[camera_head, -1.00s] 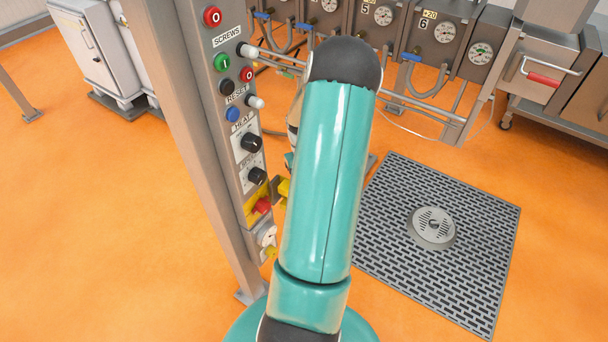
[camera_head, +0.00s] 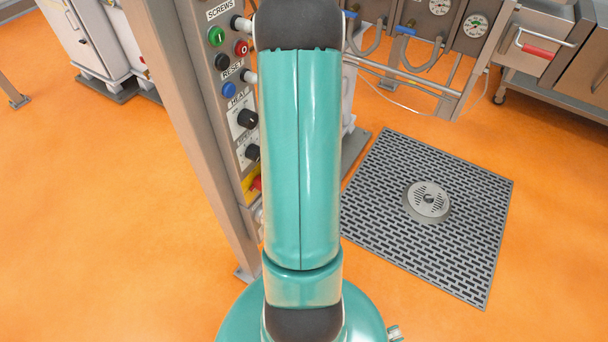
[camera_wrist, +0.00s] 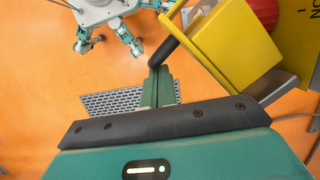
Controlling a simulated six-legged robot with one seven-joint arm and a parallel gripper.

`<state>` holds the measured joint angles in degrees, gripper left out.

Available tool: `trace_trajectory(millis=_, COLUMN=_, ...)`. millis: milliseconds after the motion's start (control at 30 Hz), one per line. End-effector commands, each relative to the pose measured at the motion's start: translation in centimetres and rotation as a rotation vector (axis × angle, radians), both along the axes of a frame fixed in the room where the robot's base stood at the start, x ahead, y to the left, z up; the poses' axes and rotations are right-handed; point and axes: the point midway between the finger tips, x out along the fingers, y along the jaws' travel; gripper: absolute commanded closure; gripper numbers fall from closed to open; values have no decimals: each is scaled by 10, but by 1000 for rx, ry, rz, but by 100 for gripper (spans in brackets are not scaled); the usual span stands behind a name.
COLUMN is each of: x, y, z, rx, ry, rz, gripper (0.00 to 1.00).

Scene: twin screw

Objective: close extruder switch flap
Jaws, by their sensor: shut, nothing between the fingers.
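The extruder switch is a red knob on a yellow plate (camera_head: 249,190), low on the control post in the head view. My arm covers part of it there, and the flap is hidden. In the wrist view the yellow box-shaped flap (camera_wrist: 232,45) fills the upper right and stands out from the panel, open. The red switch (camera_wrist: 264,10) shows behind it. My gripper (camera_wrist: 164,52) is shut and empty, its dark fingertips just left of the flap's near edge. I cannot tell whether they touch it. In the head view my gripper is hidden behind my arm.
The grey control post (camera_head: 185,120) carries buttons and knobs above the switch. A floor grate (camera_head: 430,260) lies right of my arm, with open orange floor around it. Gauges and pipes (camera_head: 440,35) stand at the back.

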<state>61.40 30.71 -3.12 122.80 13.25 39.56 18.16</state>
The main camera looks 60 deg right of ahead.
Motion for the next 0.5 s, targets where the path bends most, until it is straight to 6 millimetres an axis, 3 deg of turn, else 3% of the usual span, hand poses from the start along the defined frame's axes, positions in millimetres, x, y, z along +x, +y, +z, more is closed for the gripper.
trace_trajectory(millis=500, x=18, y=46, z=0, rx=0, ry=1, rz=-457, gripper=100)
